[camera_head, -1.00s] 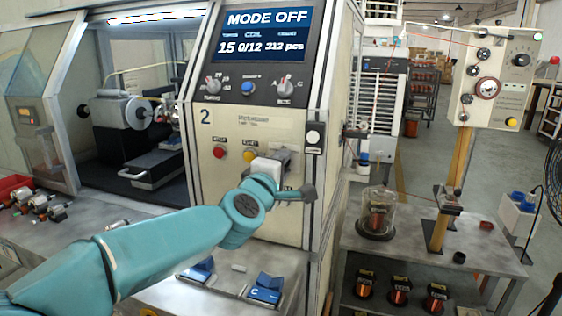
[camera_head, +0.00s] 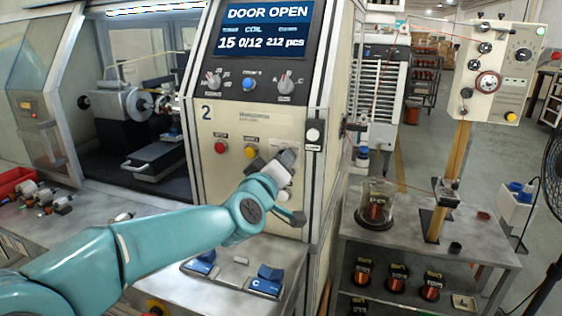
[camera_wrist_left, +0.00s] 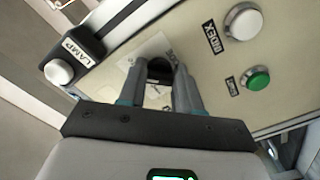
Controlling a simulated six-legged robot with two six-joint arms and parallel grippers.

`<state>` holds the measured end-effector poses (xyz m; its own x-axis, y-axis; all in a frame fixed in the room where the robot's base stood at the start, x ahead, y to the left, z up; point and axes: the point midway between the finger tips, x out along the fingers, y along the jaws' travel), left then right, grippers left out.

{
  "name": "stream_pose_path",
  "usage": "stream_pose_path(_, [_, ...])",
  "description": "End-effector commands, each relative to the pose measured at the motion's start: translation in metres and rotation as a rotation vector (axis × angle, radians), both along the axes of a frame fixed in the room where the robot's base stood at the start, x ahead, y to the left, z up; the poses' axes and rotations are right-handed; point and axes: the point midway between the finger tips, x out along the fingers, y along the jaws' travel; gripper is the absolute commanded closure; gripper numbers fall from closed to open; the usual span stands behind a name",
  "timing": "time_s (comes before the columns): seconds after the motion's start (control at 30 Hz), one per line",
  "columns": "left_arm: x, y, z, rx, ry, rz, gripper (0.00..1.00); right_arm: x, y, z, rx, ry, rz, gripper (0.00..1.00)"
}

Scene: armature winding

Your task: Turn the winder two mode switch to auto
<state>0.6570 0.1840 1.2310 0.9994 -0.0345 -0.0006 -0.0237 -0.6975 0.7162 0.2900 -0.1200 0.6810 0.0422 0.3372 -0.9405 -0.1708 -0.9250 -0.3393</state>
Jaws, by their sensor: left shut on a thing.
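Winder two (camera_head: 225,140) is the cream cabinet marked "2". Its screen (camera_head: 262,30) reads "DOOR OPEN". My left gripper (camera_head: 288,160) is at the right of its lower panel and hides the mode switch in the head view. In the left wrist view, the fingers of my left gripper (camera_wrist_left: 160,78) are shut on the black knob of the mode switch (camera_wrist_left: 158,68), on a pale label plate. The plate's lettering is too small to read, and the fingers cover part of it. My right gripper is not in view.
Red and yellow buttons (camera_head: 220,147) sit left of my gripper. A lamp test button (camera_wrist_left: 58,72), a white button (camera_wrist_left: 243,22) and a green button (camera_wrist_left: 257,80) surround the switch in the wrist view. A side table (camera_head: 430,245) with a glass jar stands at right.

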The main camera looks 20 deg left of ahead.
Motion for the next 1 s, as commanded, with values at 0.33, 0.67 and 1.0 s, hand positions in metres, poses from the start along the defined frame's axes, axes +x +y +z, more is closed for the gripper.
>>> stream_pose_path(0.33, [0.0,0.0009,0.0017,0.031,-0.006,0.002,0.97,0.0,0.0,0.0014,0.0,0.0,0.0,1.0])
stream_pose_path(0.67, [0.0,0.0009,0.0017,0.03,-0.006,0.002,0.41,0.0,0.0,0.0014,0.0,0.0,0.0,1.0])
stream_pose_path(1.0, [-0.0043,0.0005,0.0002,0.028,-0.003,0.001,0.41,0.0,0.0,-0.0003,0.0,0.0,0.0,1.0])
